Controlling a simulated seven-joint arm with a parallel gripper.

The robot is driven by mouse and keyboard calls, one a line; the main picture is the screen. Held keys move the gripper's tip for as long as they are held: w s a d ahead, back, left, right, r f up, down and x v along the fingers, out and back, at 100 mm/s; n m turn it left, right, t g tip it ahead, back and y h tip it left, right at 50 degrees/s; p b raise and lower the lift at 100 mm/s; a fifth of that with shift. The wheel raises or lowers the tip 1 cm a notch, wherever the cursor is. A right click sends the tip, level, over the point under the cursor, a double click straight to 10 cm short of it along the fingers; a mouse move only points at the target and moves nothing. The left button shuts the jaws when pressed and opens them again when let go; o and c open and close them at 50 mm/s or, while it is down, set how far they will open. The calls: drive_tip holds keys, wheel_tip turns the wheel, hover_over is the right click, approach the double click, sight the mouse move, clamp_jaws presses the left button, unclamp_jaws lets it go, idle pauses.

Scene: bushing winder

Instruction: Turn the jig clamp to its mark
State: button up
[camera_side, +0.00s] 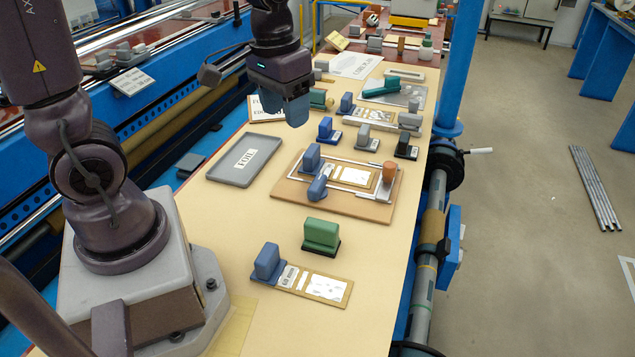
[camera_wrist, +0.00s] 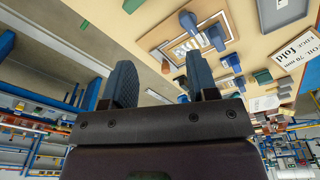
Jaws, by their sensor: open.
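The jig is a brown board (camera_side: 340,205) with a light metal frame around a tan card with white labels; it also shows in the wrist view (camera_wrist: 150,40). A blue handled block (camera_side: 312,157) stands at its left end, and a lower blue piece (camera_side: 318,188) lies at the frame's near edge. An orange-brown knob (camera_side: 389,172) stands upright at its right end. I cannot tell for sure which is the clamp, and no mark is readable. My gripper (camera_side: 284,105) is open and empty, above the table behind and left of the jig. Its fingers (camera_wrist: 163,82) are apart in the wrist view.
A grey tray (camera_side: 225,171) with a label lies left of the jig. A green stamp (camera_side: 321,235) and a blue stamp (camera_side: 267,261) by a tan card stand in front. Several stamps stand behind the jig. A blue post (camera_side: 458,65) rises at the table's right edge.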

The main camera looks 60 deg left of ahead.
sight(317, 182)
drive_tip(key=w+a+f+n+g, duration=0.1)
drive_tip(key=w+a+f+n, duration=0.5)
drive_tip(key=w+a+f, duration=0.5)
drive_tip(key=f, duration=0.4)
drive_tip(key=s+d+f, duration=0.1)
drive_tip(key=f, duration=0.4)
drive_tip(key=d+f, duration=0.1)
drive_tip(key=f, duration=0.4)
drive_tip(key=shift+s+d+f, duration=0.1)
drive_tip(key=shift+s+d, duration=0.05)
clamp_jaws()
